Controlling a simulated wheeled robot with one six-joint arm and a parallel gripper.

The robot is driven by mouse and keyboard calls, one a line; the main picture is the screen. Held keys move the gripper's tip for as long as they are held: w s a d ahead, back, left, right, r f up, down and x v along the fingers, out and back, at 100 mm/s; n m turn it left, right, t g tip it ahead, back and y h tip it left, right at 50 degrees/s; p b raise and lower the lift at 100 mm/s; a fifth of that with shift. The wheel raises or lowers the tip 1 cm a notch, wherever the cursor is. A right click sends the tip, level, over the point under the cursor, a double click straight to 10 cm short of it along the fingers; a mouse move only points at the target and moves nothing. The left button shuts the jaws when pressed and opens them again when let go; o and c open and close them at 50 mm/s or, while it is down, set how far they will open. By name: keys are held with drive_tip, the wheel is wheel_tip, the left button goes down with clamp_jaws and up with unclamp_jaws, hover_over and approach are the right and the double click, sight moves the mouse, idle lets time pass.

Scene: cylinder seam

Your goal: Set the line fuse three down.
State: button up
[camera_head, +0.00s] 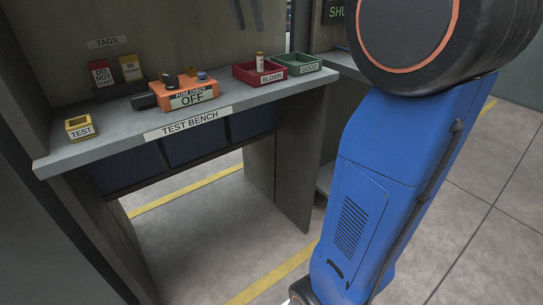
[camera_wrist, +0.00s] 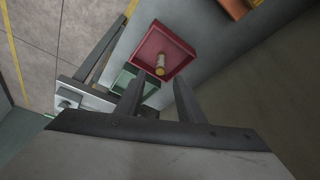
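A small fuse (camera_head: 259,62) with a pale body and brass-coloured ends stands about upright at the red BLOWN tray (camera_head: 250,79). In the wrist view the fuse (camera_wrist: 160,64) shows inside the red tray (camera_wrist: 143,53). I cannot read any marking on it, so I cannot tell whether it is line fuse three. My gripper (camera_wrist: 158,80) is open above the tray, its two fingers spread, with clear gaps between each finger and the fuse. The gripper is outside the head view.
The test bench (camera_head: 115,142) also bears a green GOOD tray (camera_head: 300,66), an orange fuse checker (camera_head: 185,93) reading OFF, a yellow TEST block (camera_head: 79,127), and tags DO NOT START (camera_head: 101,76) and IN REPAIR (camera_head: 130,68).

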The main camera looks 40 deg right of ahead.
drive_tip(key=s+a+f+n+t+y, duration=0.1)
drive_tip(key=s+a+f+n, duration=0.2)
drive_tip(key=s+f, duration=0.6)
drive_tip(key=s+a+f+n+y, duration=0.1)
drive_tip(key=s+a+f+n, duration=0.3)
drive_tip(key=s+f, duration=0.5)
drive_tip(key=s+a+f+n+t+y, duration=0.1)
drive_tip(key=s+a+f+n, duration=0.3)
drive_tip(key=s+f, duration=0.5)
wheel_tip(320, 180, down, 7)
drive_tip(key=shift+s+r+n+t+y, duration=0.1)
drive_tip(key=shift+s+n+t+y, duration=0.05)
drive_tip(key=shift+n+t+y, duration=0.2)
drive_tip(key=shift+a, duration=0.2)
drive_tip(key=shift+c, duration=0.5)
